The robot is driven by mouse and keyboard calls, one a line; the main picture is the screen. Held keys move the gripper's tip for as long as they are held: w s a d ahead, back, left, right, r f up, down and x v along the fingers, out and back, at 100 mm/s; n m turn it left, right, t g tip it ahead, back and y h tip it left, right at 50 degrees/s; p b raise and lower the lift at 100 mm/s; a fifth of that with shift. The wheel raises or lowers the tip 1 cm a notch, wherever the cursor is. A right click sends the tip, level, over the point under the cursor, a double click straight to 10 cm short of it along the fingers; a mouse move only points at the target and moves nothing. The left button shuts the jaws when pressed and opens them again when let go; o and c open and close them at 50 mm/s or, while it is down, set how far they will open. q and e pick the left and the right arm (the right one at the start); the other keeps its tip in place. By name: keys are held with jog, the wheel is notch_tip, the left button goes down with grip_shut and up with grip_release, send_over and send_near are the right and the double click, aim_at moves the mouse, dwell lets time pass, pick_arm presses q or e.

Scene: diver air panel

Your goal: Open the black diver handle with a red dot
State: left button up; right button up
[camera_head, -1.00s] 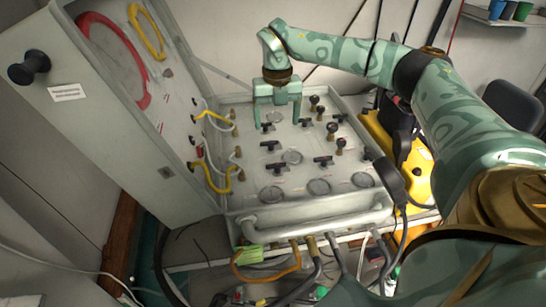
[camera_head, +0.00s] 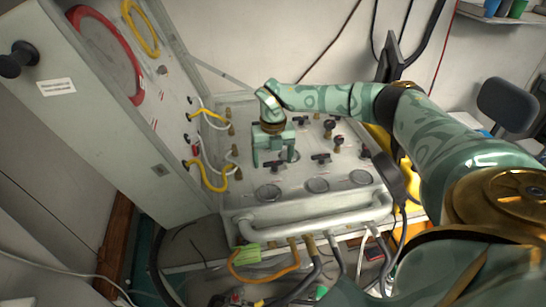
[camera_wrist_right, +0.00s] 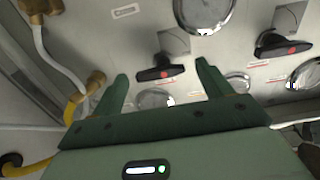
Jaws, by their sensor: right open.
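The air panel (camera_head: 345,185) is a grey slanted board with black T-handles and round gauges. In the right wrist view, a black handle with a red dot (camera_wrist_right: 160,73) lies between and just beyond my fingertips, with no contact visible. A second black handle with a red dot (camera_wrist_right: 284,46) is to the right, outside the fingers. My right gripper (camera_head: 274,163) is open and empty over the panel's left-middle part; its fingers also show in the wrist view (camera_wrist_right: 162,76). It hides some handles in the head view, where red dots are too small to make out. My left gripper is not in view.
The open lid (camera_head: 105,120) stands at the left with yellow hoses (camera_head: 212,180) near its hinge side. A metal bar (camera_head: 310,220) runs along the panel's front, with hoses below. Other black handles (camera_head: 320,158) and gauges (camera_head: 317,185) are to the gripper's right.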

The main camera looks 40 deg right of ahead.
jog(key=c, duration=1)
jog(key=shift+r, duration=0.1)
jog(key=shift+r+n+p, duration=0.15)
jog(key=shift+n+p, duration=1.05)
jog(key=shift+p, duration=0.05)
jog(key=n+p, duration=0.2)
jog(key=n, duration=0.1)
jog(key=shift+s+n, duration=0.1)
jog(key=shift+n, duration=0.2)
jog(key=n+p, duration=0.2)
jog(key=n, duration=0.3)
jog(key=shift+s+p, duration=0.1)
jog(key=shift+p, duration=0.25)
jog(key=n+p, duration=0.1)
jog(key=n, duration=0.5)
jog(key=shift+n, duration=0.3)
